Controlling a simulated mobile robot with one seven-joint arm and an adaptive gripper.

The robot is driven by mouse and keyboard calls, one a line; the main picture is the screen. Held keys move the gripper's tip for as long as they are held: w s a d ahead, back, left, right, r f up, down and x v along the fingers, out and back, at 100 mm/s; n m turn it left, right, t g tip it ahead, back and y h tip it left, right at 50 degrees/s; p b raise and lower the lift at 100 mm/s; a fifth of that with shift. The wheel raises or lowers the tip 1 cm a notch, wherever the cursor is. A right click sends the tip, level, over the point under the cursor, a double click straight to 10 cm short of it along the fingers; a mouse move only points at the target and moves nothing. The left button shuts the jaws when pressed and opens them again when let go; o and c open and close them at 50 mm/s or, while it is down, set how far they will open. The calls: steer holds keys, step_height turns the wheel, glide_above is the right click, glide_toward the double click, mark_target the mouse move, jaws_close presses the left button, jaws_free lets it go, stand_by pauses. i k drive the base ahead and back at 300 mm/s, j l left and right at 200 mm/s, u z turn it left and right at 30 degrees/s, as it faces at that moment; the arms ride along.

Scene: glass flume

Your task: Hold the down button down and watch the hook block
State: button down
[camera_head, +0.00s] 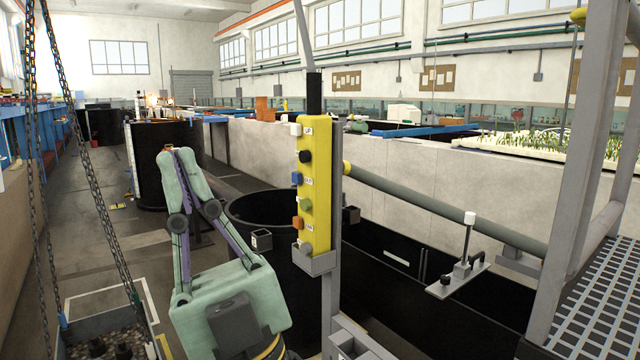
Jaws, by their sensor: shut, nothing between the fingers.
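A yellow pendant control box (322,190) hangs upright near the middle, on a grey post. No button is visibly touched. I cannot make out a hook block.
Chains (65,100) run down at the left to a container of dark lumps (115,345) at the lower left. A dark round tank (262,207) lies behind the pendant. A grey pipe (430,208) and steel frame (575,170) stand right. The floor aisle (100,190) is mostly free.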

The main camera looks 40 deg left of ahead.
mark_target(305, 156)
steer(key=u, duration=1.3)
